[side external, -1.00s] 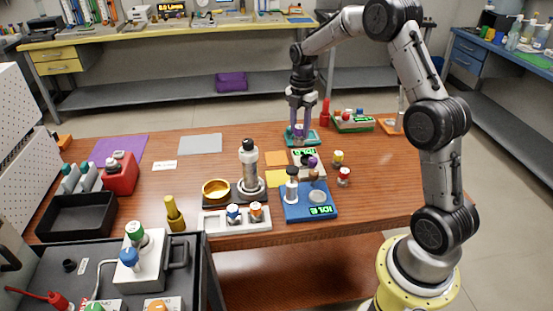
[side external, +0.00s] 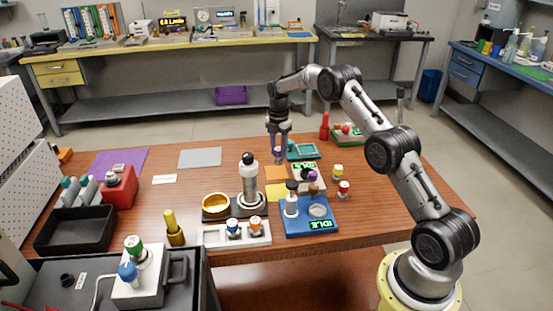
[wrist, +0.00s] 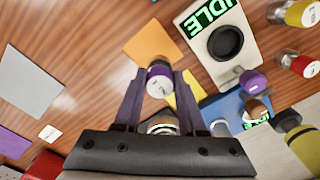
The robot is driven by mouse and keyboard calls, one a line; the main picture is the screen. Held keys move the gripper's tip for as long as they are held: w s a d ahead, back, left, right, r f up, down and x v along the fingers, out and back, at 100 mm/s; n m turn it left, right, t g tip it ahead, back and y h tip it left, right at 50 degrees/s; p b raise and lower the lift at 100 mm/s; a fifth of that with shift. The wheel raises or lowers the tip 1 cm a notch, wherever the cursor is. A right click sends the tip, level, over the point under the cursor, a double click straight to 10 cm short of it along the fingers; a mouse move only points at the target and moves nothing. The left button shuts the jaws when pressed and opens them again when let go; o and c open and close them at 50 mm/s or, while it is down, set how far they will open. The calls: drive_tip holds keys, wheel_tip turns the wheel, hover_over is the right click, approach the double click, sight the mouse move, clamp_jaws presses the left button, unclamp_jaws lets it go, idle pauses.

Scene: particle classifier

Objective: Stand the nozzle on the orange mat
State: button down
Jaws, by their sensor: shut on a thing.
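My gripper (side external: 278,148) is shut on the nozzle (wrist: 159,80), a small cylinder with a purple band and a pale end. In the side view the gripper points down and hangs near the back of the orange mat (side external: 276,173). In the wrist view the orange mat (wrist: 150,42) lies flat and bare, just beyond the nozzle. The nozzle is apart from the mat in the wrist view; its exact height is hard to tell. The fingers hide part of it in the side view.
A yellow mat (side external: 276,193) lies in front of the orange one. A pale device with an IDLE display (wrist: 225,45) stands close on the right. A dark-topped cylinder on a stand (side external: 249,180) is at left. A teal tray (side external: 303,150) lies behind right.

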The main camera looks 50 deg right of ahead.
sight(277, 159)
drive_tip(key=shift+w+d+f, duration=0.3)
drive_tip(key=shift+w+f, duration=0.3)
drive_tip(key=shift+f, duration=1.7)
drive_tip(key=shift+f, duration=0.1)
drive_tip(key=shift+c, duration=2.4)
unclamp_jaws()
drive_tip(key=shift+f, duration=0.1)
